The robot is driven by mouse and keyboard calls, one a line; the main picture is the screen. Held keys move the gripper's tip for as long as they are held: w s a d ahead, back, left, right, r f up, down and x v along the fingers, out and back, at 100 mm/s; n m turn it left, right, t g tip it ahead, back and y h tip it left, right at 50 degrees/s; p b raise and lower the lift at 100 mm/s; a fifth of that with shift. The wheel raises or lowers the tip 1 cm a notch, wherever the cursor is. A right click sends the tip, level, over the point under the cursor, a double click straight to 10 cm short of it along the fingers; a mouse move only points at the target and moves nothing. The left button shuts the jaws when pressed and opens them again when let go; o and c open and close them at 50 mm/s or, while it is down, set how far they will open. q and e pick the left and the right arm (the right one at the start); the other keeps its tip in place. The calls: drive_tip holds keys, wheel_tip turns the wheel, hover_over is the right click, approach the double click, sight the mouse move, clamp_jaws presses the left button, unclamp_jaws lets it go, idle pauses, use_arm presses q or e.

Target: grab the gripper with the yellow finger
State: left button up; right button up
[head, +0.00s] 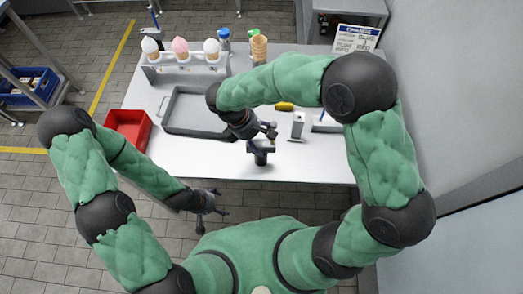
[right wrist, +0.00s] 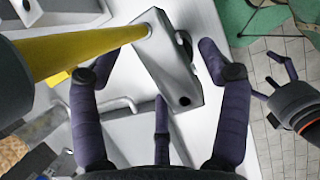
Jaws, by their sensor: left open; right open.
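A yellow tapered finger (right wrist: 85,50) crosses the upper left of the right wrist view, its wide end against a dark body (right wrist: 12,82) at the left edge. Its narrow end meets or overlaps a grey metal block (right wrist: 165,60). In the head view a yellow piece (head: 284,106) shows, partly hidden by my right arm. My right gripper (head: 263,139) is open over the table, its purple-grey fingers around the block in the right wrist view (right wrist: 157,75); contact is unclear. My left gripper (head: 207,200) is open and empty, below the table's front edge in the picture.
A grey tray (head: 175,130) and a red bin (head: 130,118) are on the white table's left. A rack (head: 190,68) holds cones at the back. A grey upright block (head: 297,125) stands right of my right gripper. A sign (head: 357,38) stands back right. The front left tabletop is clear.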

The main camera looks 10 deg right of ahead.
drive_tip(key=shift+x, duration=1.15)
drive_tip(key=c, duration=1.5)
